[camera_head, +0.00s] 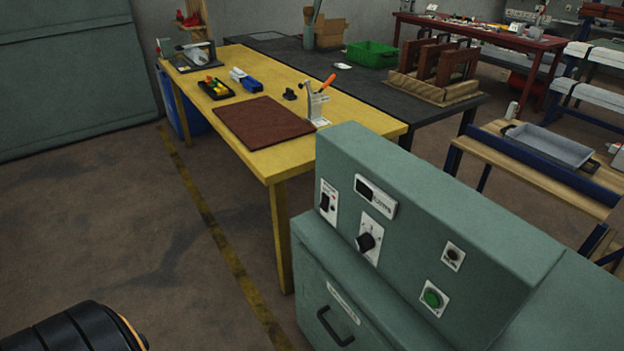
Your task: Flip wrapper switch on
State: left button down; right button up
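The grey-green machine (425,205) with a sloped control panel stands at the front right. Whether the switch is on or off is too small to tell. To its right are a small dark display (375,196), a black rotary knob (366,241), a green round button (432,298) and a small dark control (454,255). A black rounded part at the bottom left appears to be my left arm. Neither gripper shows.
A yellow table (350,117) behind the machine holds a brown mat (262,121) and an orange-handled clamp (318,100). A dark table (405,92) adjoins it. A wooden bench (545,165) stands at right. The floor (120,240) at left is clear.

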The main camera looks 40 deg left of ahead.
aim_at(325, 200)
jog(key=i+j, duration=0.15)
jog(key=j, duration=0.25)
jog(key=i+j, duration=0.15)
jog(key=j, duration=0.2)
jog(key=i+j, duration=0.1)
jog(key=j, duration=0.3)
jog(key=i+j, duration=0.15)
jog(key=j, duration=0.2)
